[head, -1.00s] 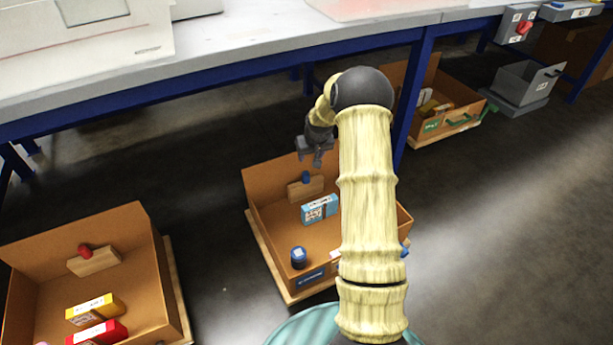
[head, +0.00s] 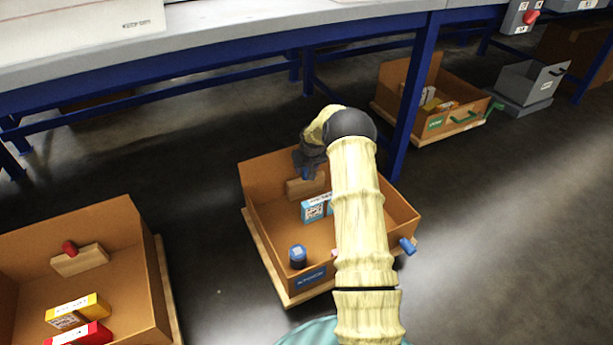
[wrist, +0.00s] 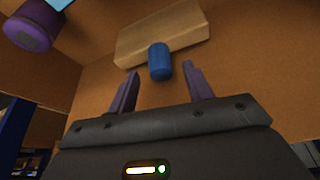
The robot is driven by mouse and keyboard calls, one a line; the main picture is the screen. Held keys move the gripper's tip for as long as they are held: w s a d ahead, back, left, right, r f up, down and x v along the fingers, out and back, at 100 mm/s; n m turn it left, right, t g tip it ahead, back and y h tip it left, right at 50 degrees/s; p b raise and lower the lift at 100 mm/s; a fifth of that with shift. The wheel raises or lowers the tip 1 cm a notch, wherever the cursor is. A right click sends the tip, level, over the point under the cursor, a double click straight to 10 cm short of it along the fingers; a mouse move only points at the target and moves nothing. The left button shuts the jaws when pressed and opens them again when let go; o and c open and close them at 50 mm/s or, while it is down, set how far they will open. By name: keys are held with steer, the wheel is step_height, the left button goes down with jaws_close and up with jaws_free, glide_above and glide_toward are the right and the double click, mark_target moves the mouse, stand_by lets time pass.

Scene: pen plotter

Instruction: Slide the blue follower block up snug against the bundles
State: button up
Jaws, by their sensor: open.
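The follower block is a wooden block with a blue knob, standing in the middle cardboard box. The wooden block (head: 299,187) shows in the head view behind the light-blue and white bundle (head: 317,207). In the wrist view the wooden block (wrist: 163,32) lies just ahead, and its blue knob (wrist: 159,62) points toward me between the fingertips. My gripper (wrist: 158,82) is open, with one finger on each side of the knob and no visible grip on it. In the head view my gripper (head: 308,165) is over the block and partly hides the knob.
A left box (head: 140,285) holds a red-knobbed block (head: 80,260). The table (head: 230,45) overhangs behind.

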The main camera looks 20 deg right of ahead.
mark_target(306, 181)
steer(key=shift+b+x, duration=0.5)
steer(key=shift+x, duration=0.8)
jaws_close()
steer(key=shift+s, duration=0.15)
